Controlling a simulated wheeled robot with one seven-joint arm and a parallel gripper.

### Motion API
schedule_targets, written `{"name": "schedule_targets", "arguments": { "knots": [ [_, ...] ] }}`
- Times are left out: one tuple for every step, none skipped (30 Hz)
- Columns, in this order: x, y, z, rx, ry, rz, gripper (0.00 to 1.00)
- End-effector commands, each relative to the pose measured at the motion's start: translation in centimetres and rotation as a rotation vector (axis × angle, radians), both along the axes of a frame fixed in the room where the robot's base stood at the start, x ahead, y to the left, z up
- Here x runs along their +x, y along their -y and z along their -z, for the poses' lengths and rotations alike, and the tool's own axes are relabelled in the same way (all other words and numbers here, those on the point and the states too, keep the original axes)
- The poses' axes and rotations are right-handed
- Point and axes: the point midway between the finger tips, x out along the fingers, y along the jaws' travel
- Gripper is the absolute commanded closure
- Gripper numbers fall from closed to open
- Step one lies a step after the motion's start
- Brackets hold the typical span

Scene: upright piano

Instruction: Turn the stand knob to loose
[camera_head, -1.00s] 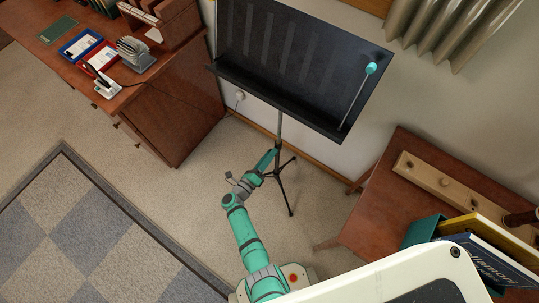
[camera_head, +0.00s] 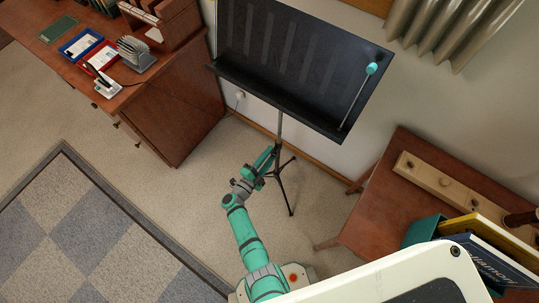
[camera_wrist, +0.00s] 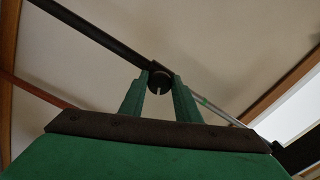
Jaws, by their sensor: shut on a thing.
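The black music stand (camera_head: 292,65) stands upright with its sheet desk above a thin post (camera_head: 279,124) and tripod legs. In the wrist view, the dark round stand knob (camera_wrist: 159,77) sits on the black post (camera_wrist: 105,37). A pale line on the knob's face points down in the picture. My gripper (camera_wrist: 160,84) has its two green fingers on either side of the knob, shut on it. In the head view my gripper (camera_head: 268,156) is at the post below the desk; the knob is too small or hidden there.
A baton with a turquoise head (camera_head: 371,68) leans on the desk's right side. A brown desk with trays (camera_head: 160,110) stands left, a wooden table (camera_head: 385,190) with books right. A checkered rug (camera_head: 60,230) lies on the left floor.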

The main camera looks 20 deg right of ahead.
Motion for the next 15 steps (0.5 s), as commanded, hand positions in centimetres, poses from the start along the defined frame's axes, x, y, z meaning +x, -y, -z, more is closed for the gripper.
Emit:
{"name": "schedule_targets", "arguments": {
  "knots": [
    [-0.08,0.02,0.13,-0.026,-0.037,0.000,0.93],
    [-0.07,0.02,0.14,-0.043,-0.059,0.000,0.93],
    [-0.09,0.02,0.16,-0.067,-0.089,0.000,0.93],
    [-0.09,0.02,0.17,-0.084,-0.111,0.000,0.93],
    [-0.10,0.01,0.18,-0.101,-0.133,-0.001,0.93],
    [-0.10,0.00,0.19,-0.123,-0.162,-0.001,0.93],
    [-0.11,0.00,0.20,-0.140,-0.182,-0.001,0.93],
    [-0.12,-0.01,0.21,-0.157,-0.204,-0.001,0.93],
    [-0.14,0.03,0.23,-0.177,-0.231,-0.001,0.93],
    [-0.15,0.04,0.23,-0.193,-0.251,0.000,0.93],
    [-0.15,0.04,0.24,-0.206,-0.269,-0.001,0.93],
    [-0.16,0.05,0.26,-0.226,-0.293,-0.001,0.93],
    [-0.17,0.05,0.25,-0.238,-0.310,-0.001,0.93],
    [-0.18,0.05,0.26,-0.251,-0.326,-0.001,0.93],
    [-0.18,0.05,0.27,-0.268,-0.346,-0.001,0.93]
  ]
}}
